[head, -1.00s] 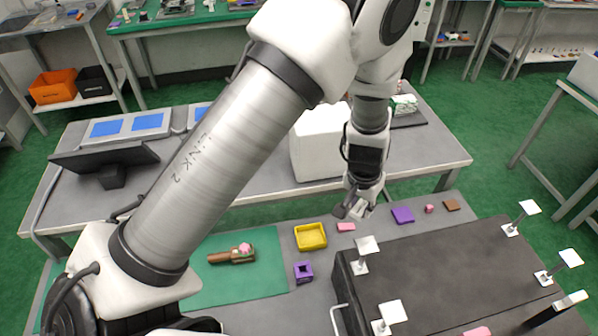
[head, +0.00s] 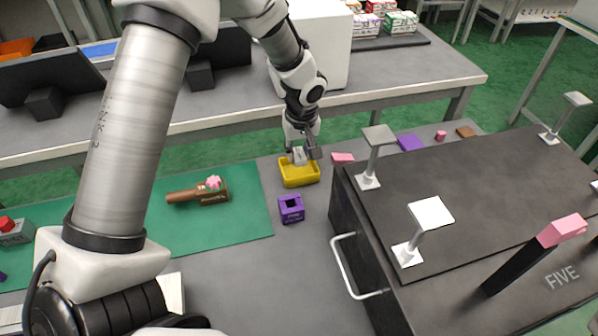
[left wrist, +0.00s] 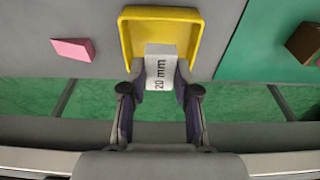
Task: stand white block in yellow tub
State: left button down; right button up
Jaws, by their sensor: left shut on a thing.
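The white block (left wrist: 160,68), marked "20 mm", is held between the fingers of my left gripper (left wrist: 160,92). In the head view, my left gripper (head: 304,154) points down at the yellow tub (head: 300,181), with the pale block (head: 299,156) at its tip. The block is at or just over the tub's opening; I cannot tell whether it touches the floor of the tub. In the left wrist view, the yellow tub (left wrist: 160,13) lies around the block's far end. My right gripper is not in view.
A purple holder (head: 291,209) stands in front of the tub, and a pink block (head: 342,158) lies to its right. A dark cabinet with upright levers (head: 378,150) stands at right. A green mat (head: 235,225) with a brown wooden piece (head: 185,196) is at left.

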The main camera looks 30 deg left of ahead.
aim_at(299, 174)
pick_arm(q)
notch_tip(299, 174, down, 4)
jog(key=shift+f+b, duration=0.15)
jog(key=shift+b, duration=0.2)
jog(key=shift+f, duration=0.3)
jog(key=shift+f, duration=0.1)
jog(key=shift+f, duration=0.1)
jog(key=c, duration=1.1)
grip_release()
jog(key=shift+c, duration=0.2)
